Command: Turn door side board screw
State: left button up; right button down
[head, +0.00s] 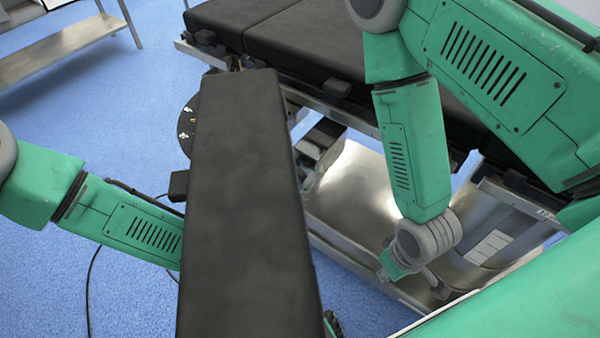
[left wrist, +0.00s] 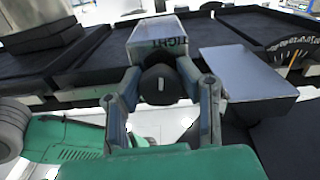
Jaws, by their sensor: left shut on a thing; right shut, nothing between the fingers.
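In the head view, the long black padded side board (head: 240,160) runs up the middle, and my left forearm (head: 130,225) passes behind it. The board hides my left gripper there. In the left wrist view, my left gripper (left wrist: 164,100) is shut on a black round knob, the screw (left wrist: 160,84), with a short white mark on its face. A pale block (left wrist: 158,36) with upside-down lettering, which looks like RIGHT, sits directly behind the screw. My right gripper (head: 390,268) is shut and empty at the lower right, before the metal base; its fingers are small and hard to make out.
The operating table's black pads (head: 300,38) lie behind the board. Its metal base (head: 355,195) is below them, close to my right arm. A metal bench (head: 62,52) stands at the top left. Blue floor (head: 110,130) is open on the left, with a thin black cable.

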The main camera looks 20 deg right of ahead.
pick_arm(q)
jog(key=shift+s+a+f+n, duration=0.1)
jog(key=shift+a+f+n, duration=0.05)
jog(key=shift+n, duration=1)
jog(key=shift+s+a+f+n, duration=0.1)
jog(key=shift+n, duration=1.05)
jog(key=o, duration=1.2)
jog(key=shift+a+r, duration=0.2)
jog(key=v, duration=1.2)
jog(key=shift+f, duration=0.1)
jog(key=shift+d+b, duration=0.1)
jog(key=shift+b, duration=0.2)
